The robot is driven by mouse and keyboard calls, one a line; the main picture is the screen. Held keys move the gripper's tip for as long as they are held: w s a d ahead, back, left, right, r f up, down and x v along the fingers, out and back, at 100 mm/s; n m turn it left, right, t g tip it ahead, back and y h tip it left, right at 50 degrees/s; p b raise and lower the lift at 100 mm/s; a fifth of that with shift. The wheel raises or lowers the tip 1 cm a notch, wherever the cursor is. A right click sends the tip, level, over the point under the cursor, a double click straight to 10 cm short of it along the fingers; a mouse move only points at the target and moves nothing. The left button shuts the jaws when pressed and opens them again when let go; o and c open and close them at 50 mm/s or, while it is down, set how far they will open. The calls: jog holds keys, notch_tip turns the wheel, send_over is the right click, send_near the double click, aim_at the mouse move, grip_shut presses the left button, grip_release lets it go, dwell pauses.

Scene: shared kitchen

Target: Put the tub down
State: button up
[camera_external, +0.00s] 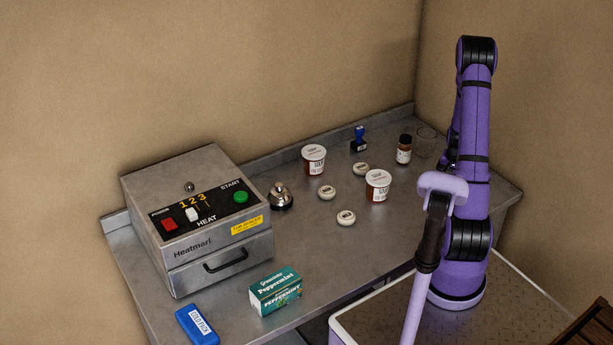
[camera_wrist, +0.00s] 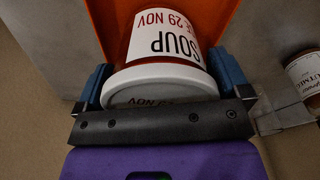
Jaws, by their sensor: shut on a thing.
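In the wrist view my gripper (camera_wrist: 163,74) is shut on a soup tub (camera_wrist: 168,38), with one blue finger on each side of it just under its white lid. The label reads SOUP and 29 NOV, upside down. An orange surface (camera_wrist: 103,14) lies behind and below the tub. I cannot tell whether the tub touches it. In the external view my arm hides my gripper, the held tub and the orange surface. Two other tubs with white lids stand on the counter: one near the back (camera_external: 313,161), one nearer my arm (camera_external: 377,187).
A nutmeg jar (camera_wrist: 306,74) and a clear glass (camera_wrist: 284,117) stand close beside my gripper. On the counter (camera_external: 236,318) are small white discs (camera_external: 346,218), a bell (camera_external: 281,196), a blue stamp (camera_external: 359,140), a peppermint box (camera_external: 275,291), a blue case (camera_external: 197,325) and a heater (camera_external: 200,215).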

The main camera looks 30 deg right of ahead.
jog(key=shift+f, duration=0.15)
jog(key=o, duration=0.8)
jog(key=shift+c, duration=0.2)
jog(key=r, duration=0.4)
jog(key=a+r, duration=0.1)
jog(key=r, duration=0.7)
jog(key=shift+s+a+r, duration=0.1)
jog(key=shift+s+a, duration=0.05)
jog(key=shift+s, duration=0.15)
jog(key=a+r+n+t, duration=0.2)
jog(key=a+r+n, duration=0.4)
jog(key=a+r, duration=1.15)
jog(key=s+a+r+n+t+y, duration=0.1)
jog(key=s+a+r+n, duration=0.4)
jog(key=s+a, duration=0.9)
jog(key=shift+s+a+r+n+t, duration=0.35)
jog(key=shift+a+n+t, duration=0.25)
jog(key=shift+a+t, duration=0.3)
jog(key=shift+w, duration=0.1)
